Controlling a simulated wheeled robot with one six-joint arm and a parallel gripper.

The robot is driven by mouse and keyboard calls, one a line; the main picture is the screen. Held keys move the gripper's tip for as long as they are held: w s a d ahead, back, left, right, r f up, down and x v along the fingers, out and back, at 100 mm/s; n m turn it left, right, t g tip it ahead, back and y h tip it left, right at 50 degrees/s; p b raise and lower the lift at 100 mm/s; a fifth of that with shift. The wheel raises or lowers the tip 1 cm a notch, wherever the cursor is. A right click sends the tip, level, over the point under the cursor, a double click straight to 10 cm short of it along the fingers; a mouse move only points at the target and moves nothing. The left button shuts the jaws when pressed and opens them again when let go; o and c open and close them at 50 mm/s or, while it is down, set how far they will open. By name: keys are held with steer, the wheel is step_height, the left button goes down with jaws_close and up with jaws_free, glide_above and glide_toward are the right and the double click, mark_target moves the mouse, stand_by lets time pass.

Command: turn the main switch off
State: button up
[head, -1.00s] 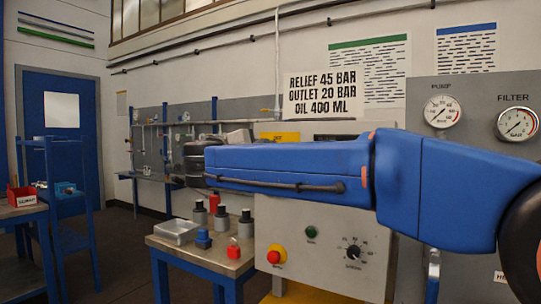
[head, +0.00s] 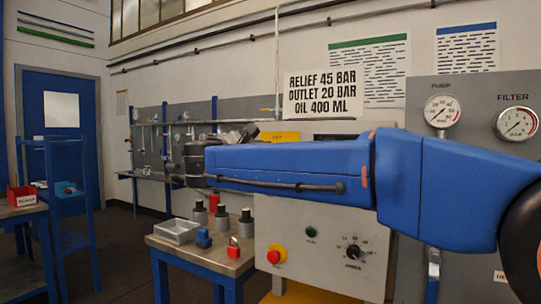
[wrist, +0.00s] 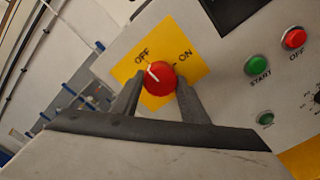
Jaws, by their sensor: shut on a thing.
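The main switch is a round red knob (wrist: 160,76) with a white mark, on a yellow plate (wrist: 193,62) lettered OFF and ON. The white mark points to the upper left, toward the OFF lettering. My gripper (wrist: 159,82) is shut on the knob, with one dark finger on its left and one on its right. In the head view the yellow plate (head: 283,137) shows only in part above my blue arm, and the knob cannot be made out there.
Green START (wrist: 257,65) and red OFF (wrist: 294,38) buttons sit right of the switch. Below my arm are a red stop button (head: 274,256) and a speed dial (head: 353,252). A small table (head: 180,249) with a tray and several parts stands at left.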

steer(key=shift+f, duration=0.15)
steer(key=o, duration=1.1)
steer(key=shift+c, duration=0.2)
steer(key=shift+a, duration=0.1)
steer(key=v, duration=1.7)
steer(key=shift+s, duration=0.2)
